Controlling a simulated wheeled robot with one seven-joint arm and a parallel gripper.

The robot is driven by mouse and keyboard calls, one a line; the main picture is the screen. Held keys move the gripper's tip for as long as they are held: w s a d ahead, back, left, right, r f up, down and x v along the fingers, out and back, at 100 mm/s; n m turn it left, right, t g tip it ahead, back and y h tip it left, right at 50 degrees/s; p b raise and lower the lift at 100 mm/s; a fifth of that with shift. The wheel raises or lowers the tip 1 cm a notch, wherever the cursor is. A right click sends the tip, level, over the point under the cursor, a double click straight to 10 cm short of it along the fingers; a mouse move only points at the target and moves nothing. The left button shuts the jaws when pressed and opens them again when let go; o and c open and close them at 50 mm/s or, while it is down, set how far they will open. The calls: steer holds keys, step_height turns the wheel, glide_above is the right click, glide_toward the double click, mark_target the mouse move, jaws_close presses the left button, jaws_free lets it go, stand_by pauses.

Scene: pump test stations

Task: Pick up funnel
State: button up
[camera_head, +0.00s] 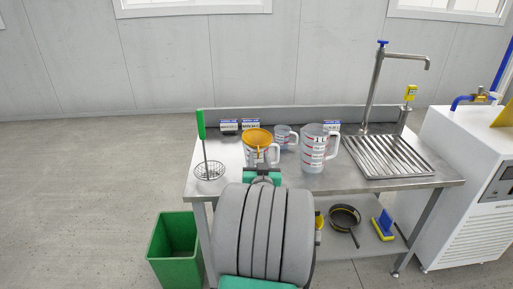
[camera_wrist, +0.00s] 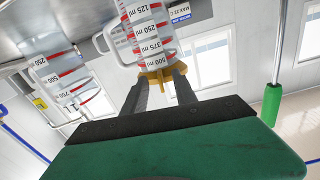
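The orange funnel (camera_head: 257,136) sits in the mouth of a clear measuring jug (camera_head: 273,155) with red markings, on the steel table. In the wrist view, which is upside down, the funnel (camera_wrist: 154,77) shows as an orange edge beyond and between my fingertips. The jug (camera_wrist: 152,38) is behind it. My gripper (camera_wrist: 160,78) is open, its two dark fingers pointing at the funnel with a gap between them. I cannot tell whether they touch it. In the head view my arm hides the fingers and the jug's lower part.
A larger jug (camera_head: 314,150) stands close on the right, and a smaller jug (camera_head: 284,137) behind. A green-handled strainer (camera_head: 209,170) is at left. A tap (camera_head: 372,90) and drain grate (camera_head: 385,157) are at right. A green bin (camera_head: 174,250) stands on the floor.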

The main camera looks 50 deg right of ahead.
steer(key=x, duration=0.3)
steer(key=shift+a, duration=0.1)
steer(key=shift+c, duration=0.3)
jaws_close()
